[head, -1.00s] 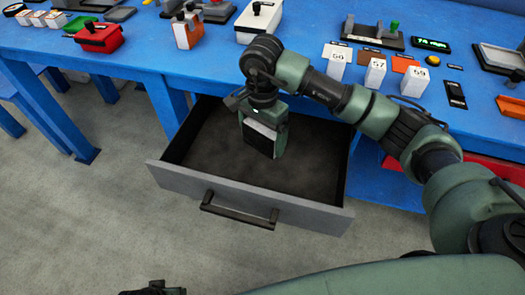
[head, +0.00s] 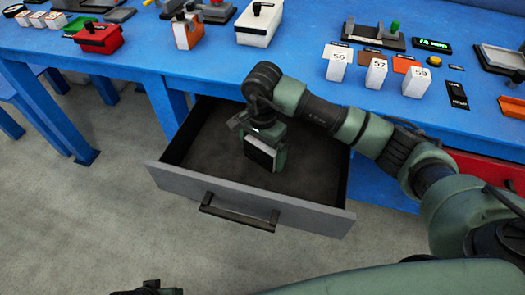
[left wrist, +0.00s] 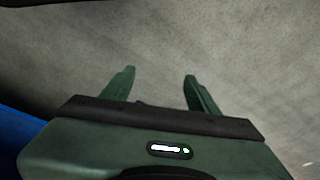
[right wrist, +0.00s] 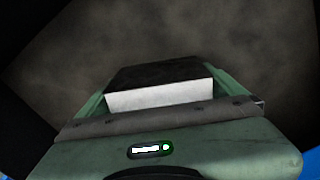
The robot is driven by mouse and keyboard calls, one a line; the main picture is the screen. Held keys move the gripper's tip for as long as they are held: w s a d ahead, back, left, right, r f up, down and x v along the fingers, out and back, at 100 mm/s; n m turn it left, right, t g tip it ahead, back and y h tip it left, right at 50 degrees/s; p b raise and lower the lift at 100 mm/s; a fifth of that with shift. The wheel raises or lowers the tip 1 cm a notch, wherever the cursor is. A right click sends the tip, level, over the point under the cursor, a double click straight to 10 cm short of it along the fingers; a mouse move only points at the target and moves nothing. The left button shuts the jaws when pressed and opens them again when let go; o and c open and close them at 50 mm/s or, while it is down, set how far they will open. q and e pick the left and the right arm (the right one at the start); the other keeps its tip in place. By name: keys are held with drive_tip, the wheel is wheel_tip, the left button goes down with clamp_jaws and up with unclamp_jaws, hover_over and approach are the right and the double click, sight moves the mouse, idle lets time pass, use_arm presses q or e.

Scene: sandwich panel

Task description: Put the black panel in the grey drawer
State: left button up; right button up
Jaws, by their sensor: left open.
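The grey drawer (head: 240,200) is pulled out under the blue table, with a dark inside. My right gripper (head: 265,155) is over the inside of the drawer, pointing down, shut on the black panel (head: 260,154). The panel has a black face and a white layer along its edge. In the right wrist view the panel (right wrist: 160,90) sits between the fingers, above the dark drawer floor. Whether its lower edge touches the floor I cannot tell. My left gripper (left wrist: 160,85) is open and empty over the grey floor; only a bit of that arm shows at the bottom of the head view.
The blue table (head: 210,58) stands behind and above the drawer. On it are a red box (head: 98,40), a white box (head: 259,24), several numbered blocks and other devices. A red drawer front (head: 485,170) shows at the right. The drawer's inside around the panel looks empty.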

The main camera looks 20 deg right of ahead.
use_arm(q)
drive_tip(key=shift+w+r, duration=0.15)
drive_tip(key=shift+r, duration=0.05)
use_arm(e)
drive_tip(key=shift+r, duration=0.15)
use_arm(q)
drive_tip(key=f, duration=0.2)
drive_tip(key=s+f+p, duration=0.1)
drive_tip(key=f, duration=0.2)
use_arm(e)
wheel_tip(320, 180, up, 12)
drive_tip(key=shift+f, duration=0.1)
idle(0.9)
